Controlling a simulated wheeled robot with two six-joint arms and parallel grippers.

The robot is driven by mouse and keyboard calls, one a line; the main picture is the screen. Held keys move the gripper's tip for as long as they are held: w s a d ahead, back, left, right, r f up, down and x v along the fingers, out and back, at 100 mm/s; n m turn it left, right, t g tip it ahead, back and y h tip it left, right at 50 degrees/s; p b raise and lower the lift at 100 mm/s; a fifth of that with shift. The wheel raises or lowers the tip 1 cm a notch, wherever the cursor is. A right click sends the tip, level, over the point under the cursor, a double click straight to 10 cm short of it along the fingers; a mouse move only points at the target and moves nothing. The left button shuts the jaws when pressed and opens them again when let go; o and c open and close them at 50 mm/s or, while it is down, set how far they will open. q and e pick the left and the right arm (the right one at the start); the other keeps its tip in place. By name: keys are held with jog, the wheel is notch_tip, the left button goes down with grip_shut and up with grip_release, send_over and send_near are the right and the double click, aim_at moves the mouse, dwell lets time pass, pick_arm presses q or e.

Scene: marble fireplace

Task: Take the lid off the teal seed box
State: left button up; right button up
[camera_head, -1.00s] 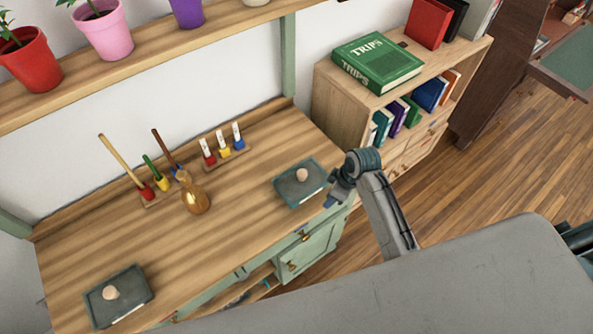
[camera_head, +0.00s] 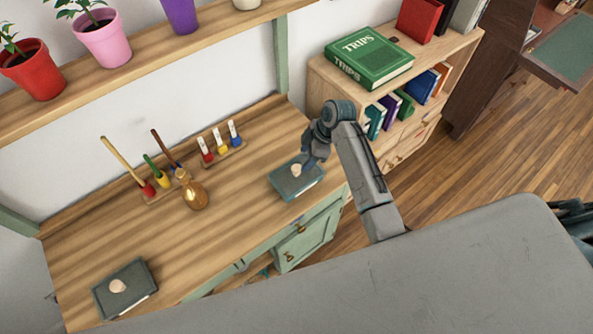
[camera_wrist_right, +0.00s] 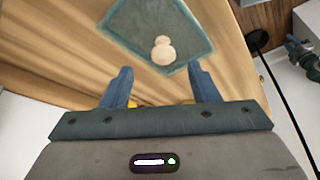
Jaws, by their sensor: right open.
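Two similar dark teal boxes with pale round knobs on top sit on the wooden worktop. The right-hand teal box (camera_head: 287,187) is near the worktop's right end, and the left-hand teal box (camera_head: 140,275) is near its front left corner. I cannot tell from their looks which is the seed box. My right gripper (camera_head: 312,160) is at the back right of the right-hand box. In the wrist view, its open, empty fingers (camera_wrist_right: 160,75) point toward the teal lid (camera_wrist_right: 130,27) and its knob (camera_wrist_right: 162,52), with the knob beyond the fingertips. My left gripper is out of view.
A golden bottle (camera_head: 194,194) stands mid-worktop. Behind it are a stand of coloured sticks (camera_head: 160,193) and a rack of small labelled vials (camera_head: 222,152). A shelf with potted plants (camera_head: 101,37) runs above. A bookcase (camera_head: 345,92) with a green book stands right. The worktop's front middle is clear.

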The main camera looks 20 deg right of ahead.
aim_at(298, 167)
jog(key=p+x, duration=0.1)
jog(key=x, duration=0.1)
jog(key=p+x, duration=0.1)
jog(key=x, duration=0.1)
jog(key=shift+s+a+f+p, duration=0.2)
jog(key=shift+a+p, duration=0.05)
jog(key=shift+p, duration=0.15)
jog(key=shift+w+a+f, duration=0.1)
jog(key=shift+a+f, duration=0.05)
jog(key=shift+f, duration=0.35)
jog(key=c, duration=1.1)
jog(key=shift+o, duration=0.2)
jog(key=shift+r, duration=0.15)
